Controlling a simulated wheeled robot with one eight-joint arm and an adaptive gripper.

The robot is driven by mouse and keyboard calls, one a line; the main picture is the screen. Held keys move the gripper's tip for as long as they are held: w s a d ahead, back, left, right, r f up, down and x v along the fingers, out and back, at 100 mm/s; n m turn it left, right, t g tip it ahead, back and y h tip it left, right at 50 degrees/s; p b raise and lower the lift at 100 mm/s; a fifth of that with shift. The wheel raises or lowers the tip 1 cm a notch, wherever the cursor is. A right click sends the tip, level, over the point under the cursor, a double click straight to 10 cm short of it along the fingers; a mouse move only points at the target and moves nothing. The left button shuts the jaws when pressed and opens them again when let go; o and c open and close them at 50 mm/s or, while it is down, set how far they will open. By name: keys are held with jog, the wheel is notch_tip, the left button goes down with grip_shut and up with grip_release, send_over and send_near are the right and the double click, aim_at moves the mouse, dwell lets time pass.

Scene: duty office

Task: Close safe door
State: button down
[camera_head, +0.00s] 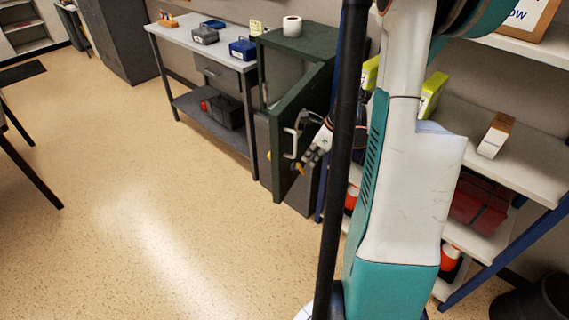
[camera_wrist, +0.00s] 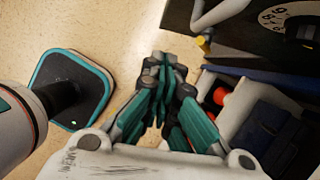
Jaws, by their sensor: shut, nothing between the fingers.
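The dark green safe (camera_head: 298,44) stands between the desk and the shelves. Its door (camera_head: 291,125) is swung open toward the room, with a pale handle (camera_head: 291,143) on its face. My gripper (camera_head: 303,167) is shut and empty, beside the door near the handle; I cannot tell whether it touches. In the wrist view my gripper (camera_wrist: 165,62) has its fingertips together, and the door (camera_wrist: 232,38) shows at upper right with the handle (camera_wrist: 220,12) and a white numbered dial (camera_wrist: 285,18). My arm hides part of the safe's right side.
A grey desk (camera_head: 178,38) with blue boxes stands left of the safe. A paper roll (camera_head: 292,26) sits on the safe.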

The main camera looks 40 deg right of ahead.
jog(key=w+a+f+b, duration=0.3)
jog(key=w+f+b, duration=0.2)
jog(key=w+f, duration=0.2)
notch_tip(320, 180, down, 2)
jog(key=shift+f, duration=0.1)
jog(key=shift+w, duration=0.1)
dwell(0.4)
